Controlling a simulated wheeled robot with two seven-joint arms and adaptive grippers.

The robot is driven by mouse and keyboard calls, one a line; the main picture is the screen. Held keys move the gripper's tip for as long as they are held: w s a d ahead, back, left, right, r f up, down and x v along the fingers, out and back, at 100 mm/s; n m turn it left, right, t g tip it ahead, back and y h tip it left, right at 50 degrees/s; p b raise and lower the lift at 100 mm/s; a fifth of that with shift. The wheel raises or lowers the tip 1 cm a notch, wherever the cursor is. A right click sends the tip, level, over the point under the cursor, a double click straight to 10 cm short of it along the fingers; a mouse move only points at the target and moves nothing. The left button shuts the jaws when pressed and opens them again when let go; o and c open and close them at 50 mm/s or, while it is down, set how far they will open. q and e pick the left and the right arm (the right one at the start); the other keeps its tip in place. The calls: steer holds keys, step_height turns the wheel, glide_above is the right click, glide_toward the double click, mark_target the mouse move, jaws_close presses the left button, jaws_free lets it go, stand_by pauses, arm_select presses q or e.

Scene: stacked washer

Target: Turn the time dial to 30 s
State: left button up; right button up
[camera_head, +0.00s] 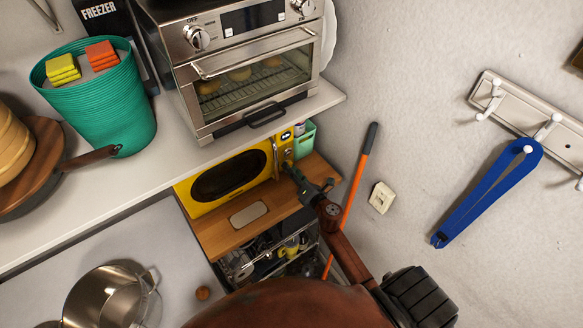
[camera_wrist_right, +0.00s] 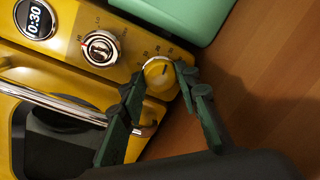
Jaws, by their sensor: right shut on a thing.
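The yellow microwave (camera_head: 205,190) stands on a wooden shelf with its control panel on the right. In the right wrist view, its round display (camera_wrist_right: 35,18) reads 0:30. Below the display is a chrome-rimmed knob (camera_wrist_right: 101,47). Further along is a yellow dial (camera_wrist_right: 160,75) with a pointer line and small printed marks. My right gripper (camera_wrist_right: 156,84) has a green finger on each side of this yellow dial and is shut on it. In the head view my right gripper (camera_head: 291,169) reaches the panel's lower part, and the dial is hidden. My left gripper is not in view.
A toaster oven (camera_head: 190,85) stands on the counter above the microwave. A mint-green container (camera_head: 304,142) is close beside the panel. A wooden board (camera_head: 215,236) extends in front, with an orange-handled tool (camera_head: 358,175) at its right. A blue strap (camera_head: 490,195) hangs on the wall.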

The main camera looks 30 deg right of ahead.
steer(key=shift+m+p, duration=0.3)
steer(key=shift+m, duration=0.3)
steer(key=o, duration=1.2)
steer(key=shift+s, duration=0.1)
steer(key=s, duration=0.8)
steer(key=s+r, duration=0.1)
steer(key=s, duration=0.2)
steer(key=shift+s+d+r, duration=0.1)
steer(key=shift+s+d, duration=0.05)
steer(key=shift+s, duration=0.25)
